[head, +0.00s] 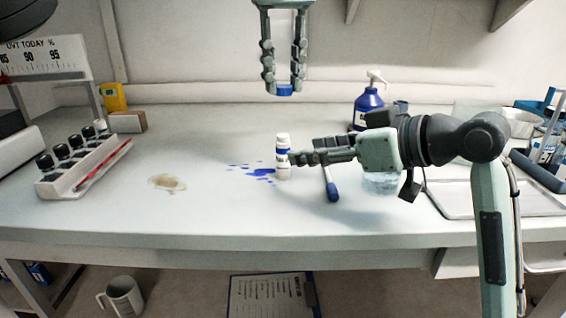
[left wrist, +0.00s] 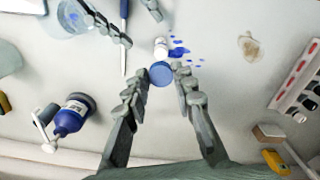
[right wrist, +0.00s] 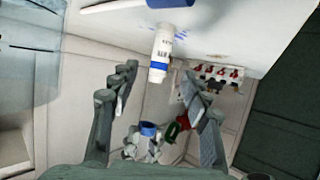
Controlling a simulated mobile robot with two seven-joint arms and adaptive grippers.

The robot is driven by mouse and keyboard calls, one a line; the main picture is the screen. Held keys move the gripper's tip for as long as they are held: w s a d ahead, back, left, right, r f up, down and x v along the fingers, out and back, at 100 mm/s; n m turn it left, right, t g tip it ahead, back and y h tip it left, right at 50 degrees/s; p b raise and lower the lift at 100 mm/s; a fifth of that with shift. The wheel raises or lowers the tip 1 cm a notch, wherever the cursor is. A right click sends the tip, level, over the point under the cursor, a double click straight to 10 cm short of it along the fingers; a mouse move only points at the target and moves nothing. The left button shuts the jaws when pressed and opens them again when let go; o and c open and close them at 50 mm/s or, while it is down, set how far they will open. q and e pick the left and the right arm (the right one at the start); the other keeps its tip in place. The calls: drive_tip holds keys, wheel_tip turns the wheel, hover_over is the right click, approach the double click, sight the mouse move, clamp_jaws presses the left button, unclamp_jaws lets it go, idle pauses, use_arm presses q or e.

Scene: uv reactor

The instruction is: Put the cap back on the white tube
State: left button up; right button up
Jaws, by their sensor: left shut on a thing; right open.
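The white tube (head: 283,168) with a blue band stands upright on the bench, uncapped. It also shows in the left wrist view (left wrist: 160,44) and the right wrist view (right wrist: 162,45). My left gripper (head: 284,84) is shut on the blue cap (head: 285,91), high above the bench and apart from the tube. The cap fills the gap between its fingertips in the left wrist view (left wrist: 161,74). My right gripper (head: 298,155) is open and low, coming from the right. Its fingertips are close to the tube; I cannot tell whether they touch it.
Blue spots (head: 259,172) lie left of the tube. A blue-handled tool (head: 332,190) lies just right. A blue spray bottle (head: 368,106) stands behind my right arm. A rack of dark-capped vials (head: 85,168) is at the left. The bench between rack and tube is mostly clear, with a brown stain (head: 167,183).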

sight(283, 153)
drive_tip(key=x, duration=0.7)
drive_tip(key=shift+w+a+f, duration=0.15)
drive_tip(key=shift+a+f, duration=0.1)
drive_tip(key=shift+a, duration=0.05)
clamp_jaws()
